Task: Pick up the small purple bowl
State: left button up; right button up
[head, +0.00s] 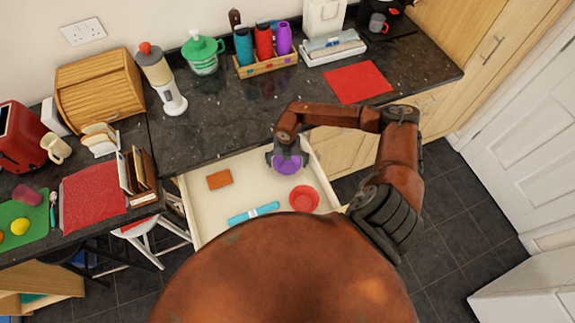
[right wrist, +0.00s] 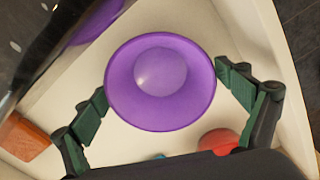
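The small purple bowl (head: 288,165) is at the back of the open drawer (head: 200,222), near the counter edge. My right gripper (head: 287,158) is over it. In the right wrist view the bowl (right wrist: 160,82) sits centred between the two green-padded fingers (right wrist: 160,90), which meet its rim on either side. It looks much larger there than the things on the drawer floor, so it appears held above the floor. The gap under the bowl is hidden. My left gripper is not in view.
In the drawer lie a red bowl (head: 304,198), an orange-brown block (head: 220,179) and a light-blue cylinder (head: 254,213). The dark granite counter (head: 215,125) edges the drawer closely. A bottle rack (head: 266,65) and a red mat (head: 357,82) are on the counter.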

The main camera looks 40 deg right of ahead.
jog(key=c, duration=1.1)
